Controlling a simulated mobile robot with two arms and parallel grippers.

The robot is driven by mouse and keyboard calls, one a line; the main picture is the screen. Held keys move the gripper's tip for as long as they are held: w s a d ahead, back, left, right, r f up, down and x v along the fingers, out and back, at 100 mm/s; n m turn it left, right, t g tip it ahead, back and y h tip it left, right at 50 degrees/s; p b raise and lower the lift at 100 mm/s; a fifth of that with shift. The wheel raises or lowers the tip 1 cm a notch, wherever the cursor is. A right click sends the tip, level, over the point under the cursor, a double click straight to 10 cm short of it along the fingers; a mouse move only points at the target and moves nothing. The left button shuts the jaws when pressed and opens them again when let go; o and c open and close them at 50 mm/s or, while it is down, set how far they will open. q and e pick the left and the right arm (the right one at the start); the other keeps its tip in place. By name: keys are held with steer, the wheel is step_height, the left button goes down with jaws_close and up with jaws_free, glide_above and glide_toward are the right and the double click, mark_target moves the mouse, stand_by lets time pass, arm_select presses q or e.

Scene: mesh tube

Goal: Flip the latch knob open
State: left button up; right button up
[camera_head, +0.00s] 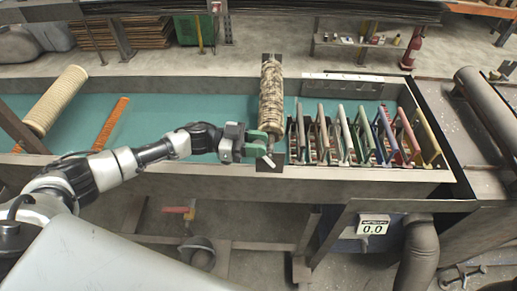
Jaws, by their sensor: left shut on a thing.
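A pale mesh tube (271,95) lies lengthwise on a dark narrow holder (280,157) that spans the teal trough. My left gripper (266,146), with green fingers, is at the near end of this tube and is shut on a small part there, which I take to be the latch knob. The fingers mostly hide the knob, so its position cannot be made out. A small whitish piece (268,161) shows just below the fingers. My right gripper is not in view.
A row of several coloured upright racks (345,135) stands close to the right of the holder. A beige roll (55,101) and an orange strip (111,123) lie at the left. The teal surface (185,107) between is clear. The trough's front wall (345,173) runs below the gripper.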

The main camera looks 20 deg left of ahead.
arm_select(q)
steer(key=m+g+b, duration=0.2)
steer(key=g, duration=0.1)
steer(key=m+g+b, duration=0.2)
steer(key=g+b, duration=0.1)
steer(key=m+g+b, duration=0.2)
steer(key=g+b, duration=0.1)
steer(key=shift+f, duration=0.3)
steer(key=m+g+b, duration=0.1)
steer(key=g+y+b, duration=0.1)
steer(key=g, duration=0.1)
steer(key=shift+r+m+y, duration=0.2)
steer(key=shift+m+y, duration=0.1)
steer(key=shift+m, duration=0.1)
steer(key=shift+r+g+b, duration=0.1)
steer(key=shift+g+b, duration=0.2)
steer(key=shift+m, duration=0.3)
steer(key=o, duration=0.9)
steer(key=shift+o, duration=0.2)
